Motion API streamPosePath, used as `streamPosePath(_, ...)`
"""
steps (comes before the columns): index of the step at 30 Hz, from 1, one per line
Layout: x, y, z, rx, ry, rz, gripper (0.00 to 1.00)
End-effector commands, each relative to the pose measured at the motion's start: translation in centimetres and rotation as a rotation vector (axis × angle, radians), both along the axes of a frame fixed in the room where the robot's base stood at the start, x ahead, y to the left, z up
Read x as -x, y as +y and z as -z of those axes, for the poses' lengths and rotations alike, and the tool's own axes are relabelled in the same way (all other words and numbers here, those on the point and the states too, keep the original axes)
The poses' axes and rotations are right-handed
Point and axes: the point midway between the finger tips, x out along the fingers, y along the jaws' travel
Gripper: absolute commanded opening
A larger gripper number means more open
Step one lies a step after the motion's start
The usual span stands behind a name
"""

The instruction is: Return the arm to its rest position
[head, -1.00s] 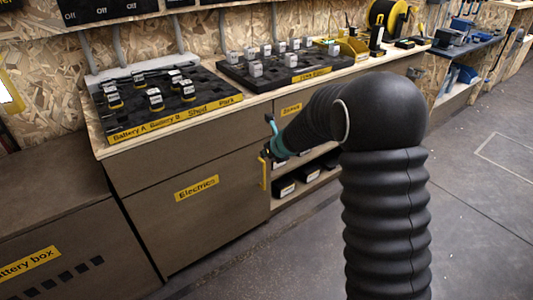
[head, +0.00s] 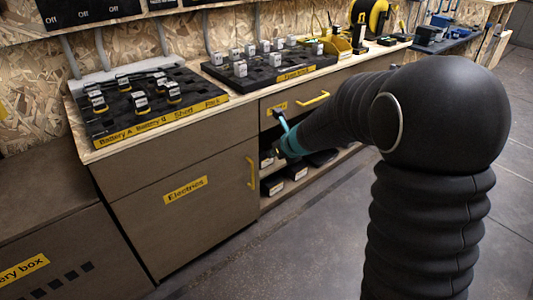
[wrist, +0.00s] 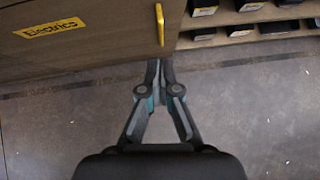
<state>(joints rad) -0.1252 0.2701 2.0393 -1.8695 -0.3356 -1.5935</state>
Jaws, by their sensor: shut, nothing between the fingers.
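My arm, in a black ribbed cover, fills the right of the head view. My gripper (head: 278,114) shows at its far end in front of the cabinet, partly hidden by the arm. In the wrist view my gripper (wrist: 160,68) points at the cabinet front, its fingertips together with nothing between them. The Electrics cabinet door (head: 187,190) is shut, and its yellow handle (head: 251,173) stands to the left of my gripper. In the wrist view the handle (wrist: 160,24) is just beyond the fingertips, apart from them as far as I can tell.
The worktop carries a black battery tray (head: 150,104) and a second black tray (head: 268,68) with small blocks. A drawer (head: 330,92) with a yellow handle and open shelves (head: 300,170) lie beside the door. The grey floor (head: 275,255) in front is clear.

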Motion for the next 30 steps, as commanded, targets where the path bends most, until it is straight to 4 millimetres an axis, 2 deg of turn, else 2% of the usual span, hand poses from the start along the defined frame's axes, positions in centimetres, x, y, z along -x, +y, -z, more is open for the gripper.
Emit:
streamPosePath(3,0.7,-0.6,-1.1,0.0,-0.001,-0.001,0.0)
streamPosePath(11,1.1,-1.0,-1.5,-0.009,0.006,0.009,0.0)
streamPosePath(16,0.4,-2.0,-1.6,-0.073,0.037,0.158,0.0)
streamPosePath(20,-0.7,-4.3,-1.4,-0.222,0.081,0.472,0.0)
streamPosePath(23,-0.6,-6.9,-1.0,-0.372,0.12,0.779,0.0)
streamPosePath(26,0.6,-9.9,-1.5,-0.543,0.14,1.096,0.0)
streamPosePath(30,4.2,-14.1,-2.8,-0.807,0.151,1.544,0.0)
